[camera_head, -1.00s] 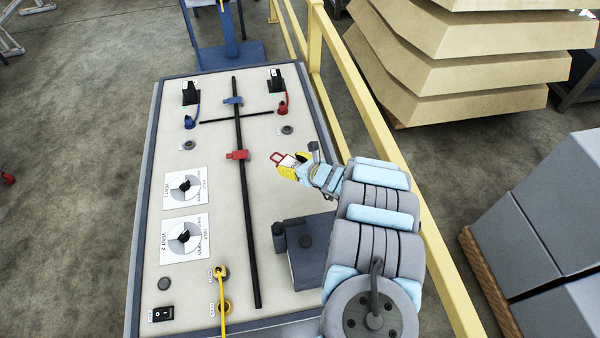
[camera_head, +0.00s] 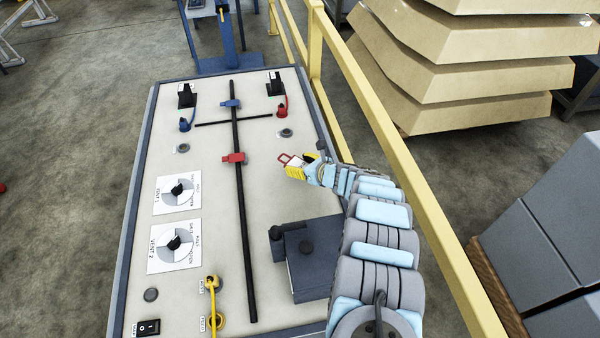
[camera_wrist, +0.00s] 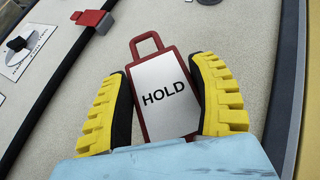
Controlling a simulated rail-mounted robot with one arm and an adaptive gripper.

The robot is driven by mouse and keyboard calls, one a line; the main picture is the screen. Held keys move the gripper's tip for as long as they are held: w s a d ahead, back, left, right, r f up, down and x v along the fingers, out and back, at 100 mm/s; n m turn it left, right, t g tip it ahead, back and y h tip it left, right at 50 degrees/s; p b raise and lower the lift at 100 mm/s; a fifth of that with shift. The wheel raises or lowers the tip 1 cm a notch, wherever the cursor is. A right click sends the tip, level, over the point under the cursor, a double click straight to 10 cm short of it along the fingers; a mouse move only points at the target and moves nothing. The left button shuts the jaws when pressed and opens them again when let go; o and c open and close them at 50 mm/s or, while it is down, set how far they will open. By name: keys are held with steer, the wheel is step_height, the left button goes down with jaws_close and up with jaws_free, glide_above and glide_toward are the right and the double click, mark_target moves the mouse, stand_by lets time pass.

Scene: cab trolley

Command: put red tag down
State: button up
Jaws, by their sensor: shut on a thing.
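The red tag (camera_wrist: 164,92) has a red frame and loop handle and a white face reading "HOLD". My gripper (camera_wrist: 166,108), with yellow ribbed fingers, is shut on it, one finger along each side. In the head view the red tag (camera_head: 286,160) sticks out to the left of my gripper (camera_head: 300,172), over the right part of the panel. The wrist view shows pale panel surface behind the tag. I cannot tell whether the tag touches the panel.
A black rail with a red clamp (camera_head: 233,158) and blue clamp (camera_head: 231,104) runs down the panel (camera_head: 200,290). Two vent dials (camera_head: 176,243) are at left. A dark box (camera_head: 308,255) stands at lower right. A yellow railing (camera_head: 400,180) borders the right side.

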steer(key=shift+w+d+f+b, duration=0.15)
steer(key=shift+w+f+b, duration=0.15)
steer(key=shift+f+b, duration=0.65)
steer(key=shift+f, duration=0.9)
steer(key=o, duration=1.2)
steer(key=shift+f, duration=0.1)
steer(key=shift+s+d+r+p, duration=0.2)
steer(key=shift+s+r+p, duration=0.05)
steer(key=shift+r+p, duration=0.2)
steer(key=shift+p+v, duration=1.3)
steer(key=shift+v, duration=1.1)
steer(key=shift+s+f, duration=0.1)
steer(key=shift+f, duration=0.1)
